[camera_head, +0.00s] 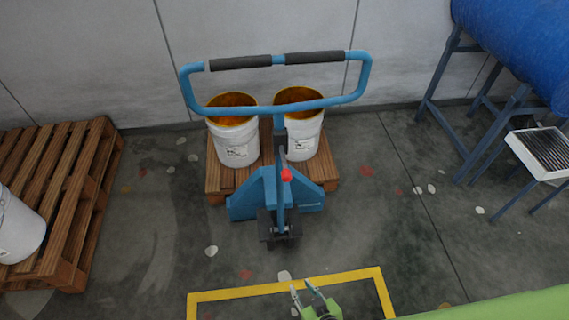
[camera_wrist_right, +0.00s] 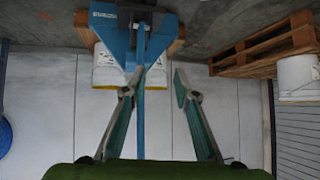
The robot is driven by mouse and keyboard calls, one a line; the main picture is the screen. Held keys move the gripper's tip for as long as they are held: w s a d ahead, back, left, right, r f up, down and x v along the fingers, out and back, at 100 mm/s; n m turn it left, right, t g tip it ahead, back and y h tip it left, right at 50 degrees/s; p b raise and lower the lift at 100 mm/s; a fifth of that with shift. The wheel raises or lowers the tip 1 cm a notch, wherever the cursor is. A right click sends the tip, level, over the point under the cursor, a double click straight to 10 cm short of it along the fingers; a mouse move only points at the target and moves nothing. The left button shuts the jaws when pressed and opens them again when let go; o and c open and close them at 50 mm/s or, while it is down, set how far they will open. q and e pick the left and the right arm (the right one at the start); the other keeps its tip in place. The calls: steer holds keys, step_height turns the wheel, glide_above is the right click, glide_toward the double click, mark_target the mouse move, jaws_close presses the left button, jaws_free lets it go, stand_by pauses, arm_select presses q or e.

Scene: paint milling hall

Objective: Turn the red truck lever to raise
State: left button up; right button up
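The blue pallet truck (camera_head: 277,195) stands in the middle of the head view, its handle loop with black grips (camera_head: 240,62) upright. The small red lever (camera_head: 286,174) sits low on the truck's column. My right gripper (camera_head: 307,290) is at the bottom of the head view, on the near side of the truck and apart from it. Its fingers are spread and empty. In the right wrist view, which looks upside down, the open fingers (camera_wrist_right: 157,78) frame the truck's blue column (camera_wrist_right: 141,110) beyond them. The red lever cannot be made out there. My left gripper is not in view.
Two white buckets (camera_head: 234,145) stand on a wooden pallet (camera_head: 215,183) behind the truck, near the wall. Another pallet (camera_head: 75,190) with a white bucket (camera_head: 20,230) is at left. A blue drum on a stand (camera_head: 520,45) is at right. Yellow floor tape (camera_head: 235,291) lies in front.

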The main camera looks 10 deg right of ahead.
steer(key=w+a+r+m+t, duration=0.15)
steer(key=w+r, duration=0.25)
steer(key=r, duration=0.4)
steer(key=w+a+r+n+t, duration=0.1)
steer(key=w+a+r+t, duration=0.2)
steer(key=r, duration=0.5)
steer(key=m+t+h, duration=0.2)
steer(key=m+t, duration=0.1)
steer(key=t, duration=0.1)
glide_toward(285, 162)
steer(key=w, duration=0.3)
steer(key=w+p, duration=0.1)
steer(key=w, duration=0.2)
steer(key=w+p, duration=0.1)
steer(key=w, duration=0.3)
steer(key=shift+a+f, duration=0.25)
steer(key=shift+a, duration=0.15)
steer(key=shift+s, duration=0.1)
jaws_close()
